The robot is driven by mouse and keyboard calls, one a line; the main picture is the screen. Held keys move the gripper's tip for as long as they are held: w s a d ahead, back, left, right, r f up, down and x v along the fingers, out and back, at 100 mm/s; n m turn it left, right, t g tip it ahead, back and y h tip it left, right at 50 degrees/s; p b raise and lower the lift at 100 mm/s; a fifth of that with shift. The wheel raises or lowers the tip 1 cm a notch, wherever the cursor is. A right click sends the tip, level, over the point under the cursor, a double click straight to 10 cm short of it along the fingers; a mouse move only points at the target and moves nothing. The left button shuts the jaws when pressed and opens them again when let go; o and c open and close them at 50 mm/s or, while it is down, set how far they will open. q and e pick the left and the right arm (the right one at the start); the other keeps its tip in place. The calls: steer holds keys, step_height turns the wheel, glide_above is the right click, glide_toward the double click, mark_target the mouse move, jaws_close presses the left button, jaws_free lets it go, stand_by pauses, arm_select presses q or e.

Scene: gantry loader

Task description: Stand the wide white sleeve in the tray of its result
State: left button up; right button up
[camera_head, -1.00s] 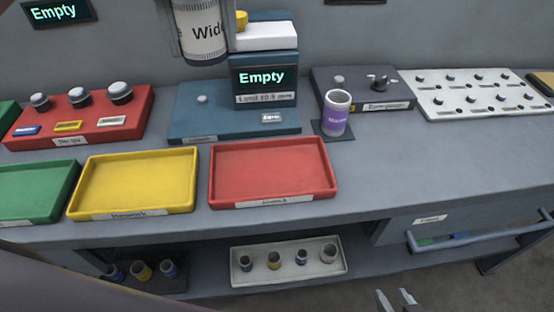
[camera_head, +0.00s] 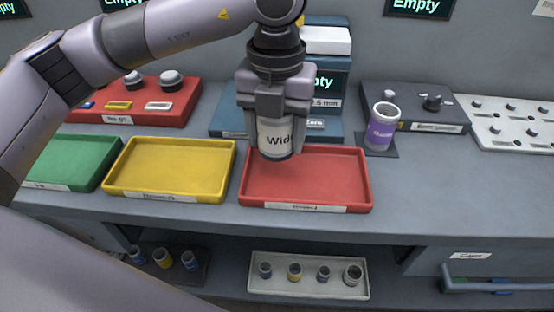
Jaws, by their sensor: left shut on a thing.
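The wide white sleeve (camera_head: 275,140), labelled "Wide", is upright in my left gripper (camera_head: 274,118). My left gripper points down and is shut on it. The sleeve is over the back left part of the red tray (camera_head: 345,204); I cannot tell whether its bottom touches the tray floor. The yellow tray (camera_head: 120,190) and the green tray (camera_head: 60,185) stand to the left and look empty. My right gripper is not in view.
A purple-labelled sleeve (camera_head: 382,127) stands on a dark pad right of the red tray. A grey box (camera_head: 415,100) and a white pegged board (camera_head: 512,125) are further right. A white tray (camera_head: 308,289) with several small sleeves is on the shelf below. The bench front right is clear.

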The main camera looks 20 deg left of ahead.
mark_target(277, 176)
arm_select(q)
steer(key=shift+f, duration=3)
steer(key=shift+f, duration=0.1)
steer(key=shift+f+b, duration=0.15)
steer(key=shift+b, duration=0.2)
steer(key=o, duration=1.2)
steer(key=shift+o, duration=0.2)
steer(key=shift+r+p, duration=0.3)
steer(key=shift+r, duration=0.15)
step_height(277, 176, up, 12)
steer(key=shift+f, duration=0.2)
